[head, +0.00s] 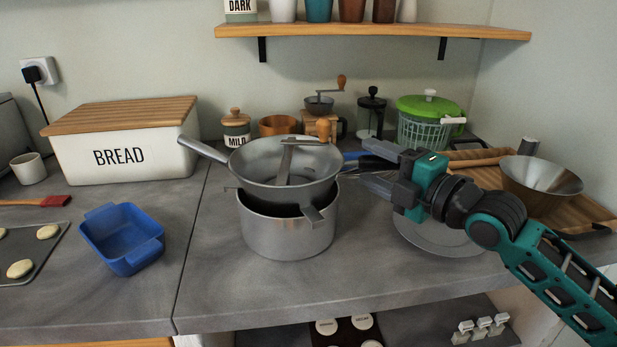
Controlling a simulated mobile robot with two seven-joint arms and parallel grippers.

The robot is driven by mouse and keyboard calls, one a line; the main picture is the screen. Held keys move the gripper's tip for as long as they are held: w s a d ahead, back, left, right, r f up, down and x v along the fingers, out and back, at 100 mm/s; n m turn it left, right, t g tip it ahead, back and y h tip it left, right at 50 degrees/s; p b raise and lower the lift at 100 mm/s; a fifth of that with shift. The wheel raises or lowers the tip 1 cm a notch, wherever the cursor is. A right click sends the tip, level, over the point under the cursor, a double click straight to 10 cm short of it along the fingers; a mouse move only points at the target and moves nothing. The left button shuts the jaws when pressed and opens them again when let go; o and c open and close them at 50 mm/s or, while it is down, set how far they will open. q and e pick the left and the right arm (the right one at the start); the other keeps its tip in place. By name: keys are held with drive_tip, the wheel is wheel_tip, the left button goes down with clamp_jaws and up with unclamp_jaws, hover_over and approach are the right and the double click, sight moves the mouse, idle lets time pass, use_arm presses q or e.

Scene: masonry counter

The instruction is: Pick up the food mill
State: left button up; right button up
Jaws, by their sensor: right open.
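The food mill (258,163) is a grey metal bowl with a long handle pointing to the upper left and a crank across its top. It rests on a metal pot (288,237) at the middle of the counter. A wooden knob appears at the right end of the crank. My right gripper (364,170) is open, just right of the mill's rim, with its fingers pointing left. The fingers seem empty; whether they touch the rim I cannot tell. My left gripper is not in view.
A plate (437,238) lies under my right arm. A metal bowl (541,181) is at the right. A blue dish (124,238) and the bread box (125,148) are at the left. Jars, a coffee grinder (318,105) and a green-lidded basket (428,125) stand behind. The front counter is clear.

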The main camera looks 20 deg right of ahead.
clamp_jaws()
idle(0.5)
drive_tip(key=shift+r, duration=0.1)
